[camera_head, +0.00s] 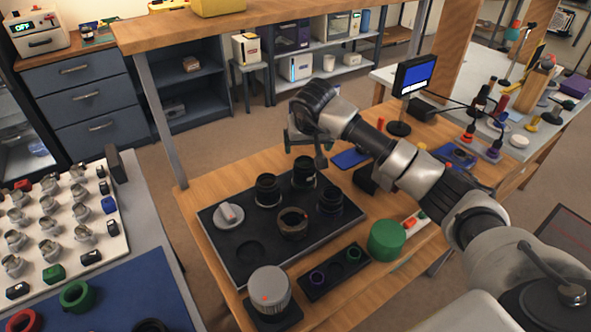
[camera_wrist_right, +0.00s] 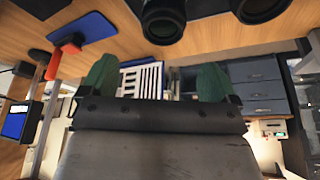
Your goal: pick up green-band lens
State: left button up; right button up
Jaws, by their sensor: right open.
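Three black lens barrels stand upright on a dark tray (camera_head: 222,254): a left one (camera_head: 267,190), a back one (camera_head: 304,172) and a right one (camera_head: 330,198). I cannot make out a green band on any of them. A small green-ringed piece (camera_head: 352,255) sits in a small black holder (camera_head: 333,268). My right gripper (camera_head: 306,150) is open and empty above the back barrel, its fingers apart. In the right wrist view its green fingertips (camera_wrist_right: 158,78) are spread, with two dark barrels (camera_wrist_right: 163,22) at the top. My left gripper is not in view.
A brown ring (camera_head: 293,223), a white piece (camera_head: 230,214), a grey ribbed knob (camera_head: 269,290) and a green cylinder (camera_head: 386,240) stand around the barrels. A monitor (camera_head: 413,76) and a blue pad (camera_head: 349,158) are behind. The tray's front left is mostly clear.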

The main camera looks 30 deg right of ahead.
aim_at(305, 163)
jog(key=x, duration=0.3)
jog(key=shift+s+d+f, duration=0.15)
jog(key=shift+f, duration=0.35)
jog(key=x, duration=0.1)
jog(key=p+x, duration=0.1)
jog(key=x, duration=0.2)
jog(key=shift+s+a+f, duration=0.2)
jog(key=shift+a+f, duration=0.05)
jog(key=shift+a, duration=0.2)
jog(key=shift+w+d+f, duration=0.1)
jog(key=shift+w+f, duration=0.1)
jog(key=shift+f, duration=0.25)
jog(key=c, duration=0.5)
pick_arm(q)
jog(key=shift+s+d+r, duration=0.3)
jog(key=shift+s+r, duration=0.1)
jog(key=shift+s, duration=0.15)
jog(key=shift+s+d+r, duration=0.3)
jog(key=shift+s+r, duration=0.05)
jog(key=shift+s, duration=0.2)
pick_arm(e)
jog(key=shift+r, duration=0.1)
jog(key=c, duration=0.7)
